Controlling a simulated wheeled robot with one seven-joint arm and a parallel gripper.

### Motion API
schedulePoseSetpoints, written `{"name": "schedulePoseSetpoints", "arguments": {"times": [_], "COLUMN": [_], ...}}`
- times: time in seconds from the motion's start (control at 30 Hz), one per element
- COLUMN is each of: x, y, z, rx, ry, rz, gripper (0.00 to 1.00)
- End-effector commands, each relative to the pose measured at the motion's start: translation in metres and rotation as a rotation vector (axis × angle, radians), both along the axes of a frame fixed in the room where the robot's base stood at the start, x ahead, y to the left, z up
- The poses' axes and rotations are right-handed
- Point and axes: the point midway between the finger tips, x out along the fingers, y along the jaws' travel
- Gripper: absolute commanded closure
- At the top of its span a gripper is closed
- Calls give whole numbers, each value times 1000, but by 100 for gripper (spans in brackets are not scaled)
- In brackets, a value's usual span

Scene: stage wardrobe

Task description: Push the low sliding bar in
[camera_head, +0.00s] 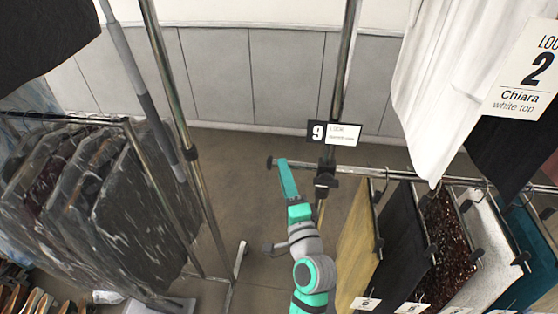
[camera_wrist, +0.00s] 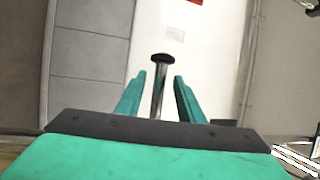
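The low sliding bar (camera_head: 352,171) is a chrome rail running through a dark clamp (camera_head: 325,181) on an upright post. Its left end sticks out past the post and has a black end cap (camera_head: 269,163). My teal gripper (camera_head: 284,164) is at this protruding end, just right of the cap. In the wrist view, the capped bar (camera_wrist: 158,92) shows between the two teal fingers of my gripper (camera_wrist: 164,74). The fingers are apart, with a gap on each side of the bar. I cannot tell whether either finger touches it.
Hangers with clipped fabric panels (camera_head: 400,240) hang from the bar right of the post. A white garment (camera_head: 440,80) hangs above. A rack of dark bagged garments (camera_head: 130,200) stands left. A number 9 tag (camera_head: 317,132) is on the post. Floor shows between the racks.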

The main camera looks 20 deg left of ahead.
Motion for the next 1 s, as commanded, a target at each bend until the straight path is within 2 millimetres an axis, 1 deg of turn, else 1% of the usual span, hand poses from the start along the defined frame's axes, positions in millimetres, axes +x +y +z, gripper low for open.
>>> {"name": "schedulePoseSetpoints", "arguments": {"times": [0.03,0.1,0.27,0.63,0.7,0.77,0.87,0.97,1.0], "x": [-6,-13,-22,-24,-25,-26,-33,-46,-53], "y": [-5,-9,-14,-15,-17,-22,-35,-55,-64], "z": [-2,-4,-5,-6,-9,-16,-40,-72,-86], "rx": [0,1,0,0,-6,-18,-58,-130,-168], "ry": [1,2,0,0,2,3,9,14,15], "rz": [-1,1,5,6,-3,-23,-82,-169,-206], "gripper": [65,65,65,65,65,65,65,65,65]}}
